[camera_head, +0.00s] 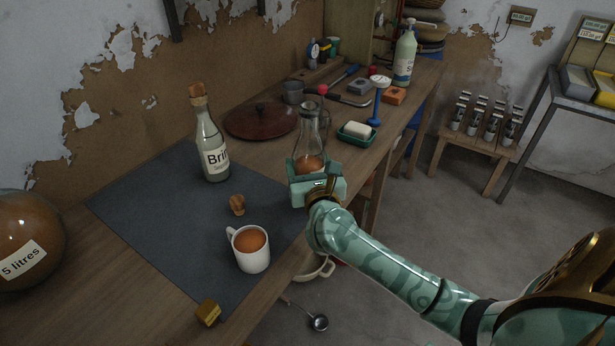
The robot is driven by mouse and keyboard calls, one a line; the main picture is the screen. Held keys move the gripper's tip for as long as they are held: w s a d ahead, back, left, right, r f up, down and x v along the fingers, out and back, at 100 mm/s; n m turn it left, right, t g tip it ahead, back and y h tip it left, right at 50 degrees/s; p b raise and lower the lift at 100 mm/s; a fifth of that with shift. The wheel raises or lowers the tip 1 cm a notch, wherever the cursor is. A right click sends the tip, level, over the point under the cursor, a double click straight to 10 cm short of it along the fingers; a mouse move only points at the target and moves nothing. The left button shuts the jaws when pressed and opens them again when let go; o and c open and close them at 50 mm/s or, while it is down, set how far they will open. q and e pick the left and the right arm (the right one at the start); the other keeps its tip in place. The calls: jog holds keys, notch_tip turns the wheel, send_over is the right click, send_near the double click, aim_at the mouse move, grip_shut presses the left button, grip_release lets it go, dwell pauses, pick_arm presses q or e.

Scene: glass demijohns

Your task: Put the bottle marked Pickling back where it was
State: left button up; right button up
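An uncorked clear glass bottle (311,130) with a little orange-brown liquid in its bottom stands upright in my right gripper (310,180). The gripper is around its lower part, near the mat's right edge, and appears shut on it. I see no label on this bottle, so I cannot read whether it is marked Pickling. A loose cork (237,205) stands on the dark mat (150,205). A white mug (252,257) of orange-brown liquid is on the mat, below the cork. My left gripper is not in view.
A corked bottle marked "Brin…" (211,145) stands at the mat's back. A round jar marked "5 litres" (28,240) is at left. A brown lid (262,119), a green soap dish (355,134) and a brass block (208,312) are on the bench. The mat's left part is clear.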

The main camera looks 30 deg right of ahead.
notch_tip(320, 180, down, 3)
jog(key=shift+r+b, duration=0.15)
jog(key=shift+b, duration=0.3)
jog(key=shift+r, duration=0.15)
jog(key=o, duration=1.8)
jog(key=shift+a+f, duration=0.1)
jog(key=shift+f, duration=0.1)
jog(key=shift+r, duration=0.15)
jog(key=shift+s+a, duration=0.15)
jog(key=shift+s, duration=0.2)
jog(key=p+v, duration=0.1)
jog(key=v, duration=1)
jog(key=shift+s+p, duration=0.15)
jog(key=shift+p, duration=0.15)
